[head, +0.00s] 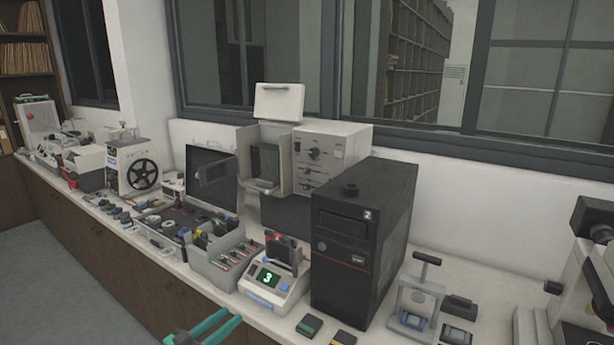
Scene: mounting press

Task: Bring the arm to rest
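Two teal bars at the bottom edge of the head view look like the fingers of my gripper (217,327). They stand in front of the bench's front edge, low in the picture. A gap shows between them and nothing is seen held in it. The rest of my gripper and my arm is cut off by the bottom of the picture. A small press (415,300) with a T-shaped handle stands on the bench at the right, apart from the fingers, with something blue in its base.
The long white bench (470,275) is crowded. A black tower (362,250) stands near a white device (272,292) showing a green 3. A grey divided bin (222,265) is to its left. A microscope-like instrument (585,270) is at right. Floor (75,280) at left is clear.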

